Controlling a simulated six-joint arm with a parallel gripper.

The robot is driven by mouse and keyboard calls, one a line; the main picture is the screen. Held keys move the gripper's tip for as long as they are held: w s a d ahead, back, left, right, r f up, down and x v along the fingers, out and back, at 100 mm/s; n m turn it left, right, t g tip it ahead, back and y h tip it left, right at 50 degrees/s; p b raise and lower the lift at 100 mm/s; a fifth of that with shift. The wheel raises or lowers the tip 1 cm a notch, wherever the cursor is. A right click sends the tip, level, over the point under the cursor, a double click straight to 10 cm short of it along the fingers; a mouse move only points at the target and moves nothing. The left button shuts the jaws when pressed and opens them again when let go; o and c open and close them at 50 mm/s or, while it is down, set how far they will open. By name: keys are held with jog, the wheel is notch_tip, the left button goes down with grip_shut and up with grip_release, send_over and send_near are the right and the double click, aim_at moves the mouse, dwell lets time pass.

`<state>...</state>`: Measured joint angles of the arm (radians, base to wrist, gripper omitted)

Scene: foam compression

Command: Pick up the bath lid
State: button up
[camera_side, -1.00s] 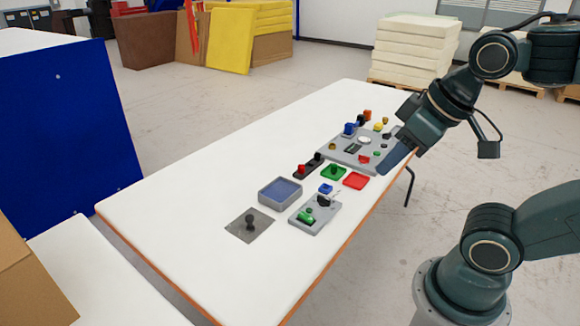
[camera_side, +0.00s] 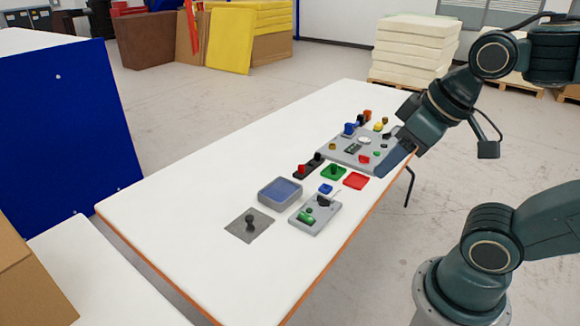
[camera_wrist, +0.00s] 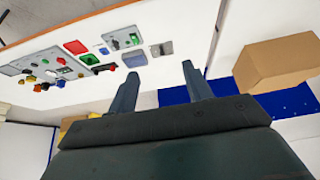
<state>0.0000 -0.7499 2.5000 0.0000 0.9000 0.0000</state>
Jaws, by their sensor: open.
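The bath lid (camera_side: 249,229) looks to be a flat grey square plate with a dark round knob, lying on the white table near its front left. It also shows in the wrist view as a grey plate (camera_wrist: 162,48) near the top. The bath (camera_side: 280,193), a grey tray with a blue inside, sits just behind the lid to the right; it shows in the wrist view (camera_wrist: 134,60) too. My gripper (camera_side: 386,168) is open and empty over the table's right edge, well away from the lid. Its two fingers are apart in the wrist view (camera_wrist: 160,70).
A grey panel with small coloured parts (camera_side: 340,155) lies near my gripper. A smaller grey board (camera_side: 316,217), a red tray (camera_side: 356,181), a green piece (camera_side: 334,173) and a dark strip with knobs (camera_side: 307,168) lie between gripper and lid. The table's left side is clear.

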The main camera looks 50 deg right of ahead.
jog(key=w+d+f+n+g+y, duration=0.2)
jog(key=w+n, duration=0.6)
jog(key=w, duration=1.4)
jog(key=w+d+f+n+g+y, duration=0.1)
jog(key=w+d+f+n, duration=0.2)
jog(key=w+f, duration=0.4)
jog(key=w+d+f+n+g+y, duration=0.1)
jog(key=w+d+f+n, duration=0.2)
jog(key=w+f, duration=0.4)
notch_tip(320, 180, down, 7)
jog(key=shift+w+d+n, duration=0.15)
jog(key=shift+w+n, duration=0.1)
jog(key=shift+n, duration=0.25)
jog(key=shift+f, duration=0.1)
